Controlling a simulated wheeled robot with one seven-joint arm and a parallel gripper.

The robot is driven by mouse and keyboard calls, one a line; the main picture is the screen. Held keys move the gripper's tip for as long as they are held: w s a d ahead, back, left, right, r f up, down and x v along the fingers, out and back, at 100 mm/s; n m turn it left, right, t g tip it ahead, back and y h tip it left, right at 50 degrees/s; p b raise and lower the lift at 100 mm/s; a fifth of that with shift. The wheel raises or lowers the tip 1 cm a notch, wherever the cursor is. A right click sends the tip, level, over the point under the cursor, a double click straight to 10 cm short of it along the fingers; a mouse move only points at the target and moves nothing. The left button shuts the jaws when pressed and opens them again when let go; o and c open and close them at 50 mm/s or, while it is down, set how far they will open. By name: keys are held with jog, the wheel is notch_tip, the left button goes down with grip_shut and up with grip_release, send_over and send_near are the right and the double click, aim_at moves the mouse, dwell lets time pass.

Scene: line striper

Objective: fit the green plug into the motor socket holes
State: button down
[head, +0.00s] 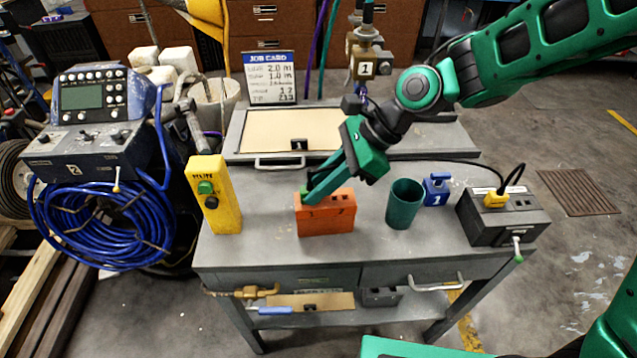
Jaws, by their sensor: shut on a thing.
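My gripper (307,194) reaches down from the upper right to the left end of the orange socket block (326,222). It is shut on the green plug (311,184), a small bit of green at the fingertips, mostly hidden by the green fingers. The orange block stands on the grey bench and has dark holes in its top, visible toward its right end. I cannot tell whether the plug touches the block or sits in a hole.
A yellow switch box (226,205) stands left of the block. A green cup (404,203), a blue block (436,190) marked 1 and a black box (503,222) with a yellow plug (496,199) stand to the right. A tan panel (270,131) lies behind.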

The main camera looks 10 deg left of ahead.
jog(key=shift+r, duration=0.75)
jog(key=shift+r, duration=1.65)
jog(key=shift+s, duration=0.1)
